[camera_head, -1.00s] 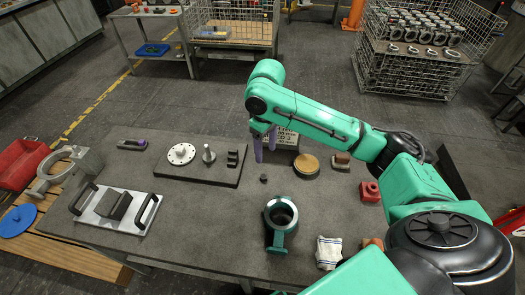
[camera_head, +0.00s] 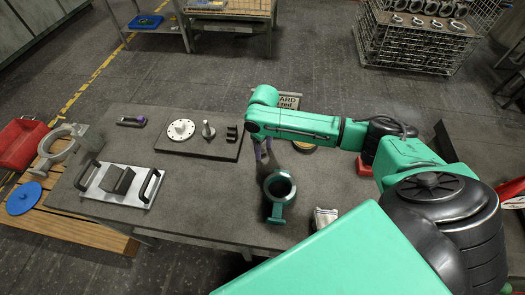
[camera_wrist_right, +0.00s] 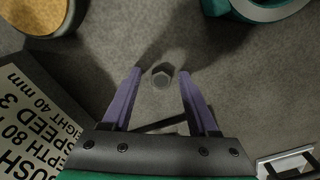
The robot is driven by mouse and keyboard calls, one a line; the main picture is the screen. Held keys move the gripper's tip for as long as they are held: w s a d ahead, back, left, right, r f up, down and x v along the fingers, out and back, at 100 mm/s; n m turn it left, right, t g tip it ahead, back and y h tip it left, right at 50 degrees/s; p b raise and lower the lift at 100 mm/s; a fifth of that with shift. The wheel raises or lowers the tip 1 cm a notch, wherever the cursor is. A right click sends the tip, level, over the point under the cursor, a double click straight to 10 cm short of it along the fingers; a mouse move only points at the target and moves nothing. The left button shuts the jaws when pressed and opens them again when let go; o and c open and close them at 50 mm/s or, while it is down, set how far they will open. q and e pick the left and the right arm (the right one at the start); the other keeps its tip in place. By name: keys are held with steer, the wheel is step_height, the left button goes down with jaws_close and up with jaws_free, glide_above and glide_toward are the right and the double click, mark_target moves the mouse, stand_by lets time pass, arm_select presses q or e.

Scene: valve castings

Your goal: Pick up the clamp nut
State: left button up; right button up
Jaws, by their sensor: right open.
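The clamp nut (camera_wrist_right: 161,77) is a small grey hexagonal piece on the dark table. In the right wrist view it shows near the middle, between the tips of the two purple fingers, touching neither. My right gripper (camera_wrist_right: 160,88) is open and empty, pointing down over it. In the head view my right gripper (camera_head: 263,150) is above the table, behind the green valve body (camera_head: 279,192); I cannot make out the nut there. My left gripper is not in view.
A sign plate (camera_wrist_right: 35,125) and a round wooden piece (camera_wrist_right: 42,14) lie near the right gripper. A dark board (camera_head: 200,148) with a flanged disc (camera_head: 181,130) stands to the left. A plate with handles (camera_head: 119,183) lies further left. Table between board and valve body is bare.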

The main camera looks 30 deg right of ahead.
jaws_close()
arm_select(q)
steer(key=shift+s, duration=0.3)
